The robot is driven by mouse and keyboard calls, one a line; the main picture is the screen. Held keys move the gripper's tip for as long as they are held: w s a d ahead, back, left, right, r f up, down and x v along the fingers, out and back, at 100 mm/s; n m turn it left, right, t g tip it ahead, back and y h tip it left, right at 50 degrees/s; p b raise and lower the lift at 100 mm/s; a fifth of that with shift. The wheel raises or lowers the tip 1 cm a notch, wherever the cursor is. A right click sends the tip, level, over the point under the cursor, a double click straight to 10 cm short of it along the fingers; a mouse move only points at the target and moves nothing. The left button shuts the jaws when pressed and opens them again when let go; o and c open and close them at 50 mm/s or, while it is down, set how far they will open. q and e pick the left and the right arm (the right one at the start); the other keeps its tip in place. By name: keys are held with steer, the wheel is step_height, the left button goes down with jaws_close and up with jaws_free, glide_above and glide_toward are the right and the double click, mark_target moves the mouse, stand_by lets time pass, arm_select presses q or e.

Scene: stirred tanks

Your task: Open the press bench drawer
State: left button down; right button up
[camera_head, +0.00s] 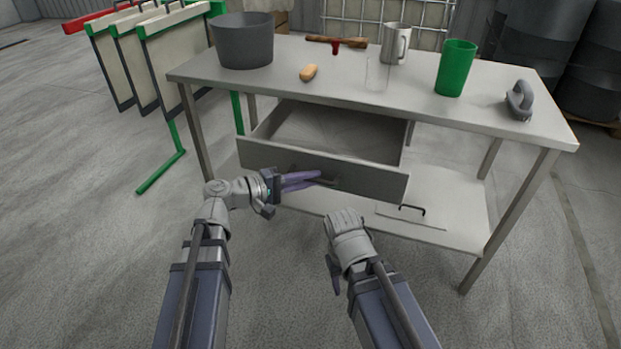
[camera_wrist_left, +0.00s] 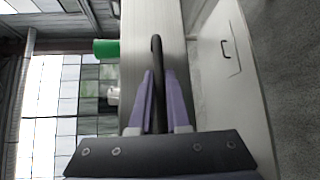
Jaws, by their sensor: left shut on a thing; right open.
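The press bench (camera_head: 430,106) is a grey metal table. Its drawer (camera_head: 370,180) is pulled well out toward me, and the inside that shows looks empty. My left gripper (camera_head: 318,178) is at the drawer front, its purple fingers shut on the dark drawer handle (camera_wrist_left: 157,80). In the left wrist view the fingers (camera_wrist_left: 158,100) lie on either side of the handle bar. My right gripper (camera_head: 336,278) is open and empty, low in front of the bench and apart from it; its fingertips are hard to make out.
On the bench top stand a dark bucket (camera_head: 243,42), a steel jug (camera_head: 395,44), a green cup (camera_head: 455,68), a clear glass (camera_head: 377,75) and a grey tool (camera_head: 519,101). A panel with a black handle (camera_head: 411,209) lies on the lower shelf. Green-framed racks (camera_head: 175,55) stand left.

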arm_select(q)
steer(key=c, duration=0.9)
jaws_free()
steer(key=shift+a, duration=0.1)
steer(key=p+v, duration=0.1)
steer(key=v, duration=0.6)
steer(key=shift+s+a, duration=0.25)
steer(key=s+d+f+m+g+y, duration=0.3)
steer(key=s+d+f+g, duration=0.1)
steer(key=d+f, duration=0.25)
steer(key=s+a+f+m+g+y, duration=0.1)
steer(key=s+f+m+g+y, duration=0.3)
steer(key=s+f+m+y, duration=0.65)
steer(key=r+p, duration=0.9)
steer(key=r+n+y+p, duration=0.1)
steer(key=r+p, duration=0.8)
steer(key=p, duration=0.1)
steer(key=w+r+n+y+p, duration=0.1)
steer(key=r+p, duration=0.8)
steer(key=p, duration=0.1)
steer(key=shift+a+r+n, duration=0.25)
steer(key=shift+a+r, duration=0.05)
steer(key=shift+r, duration=0.05)
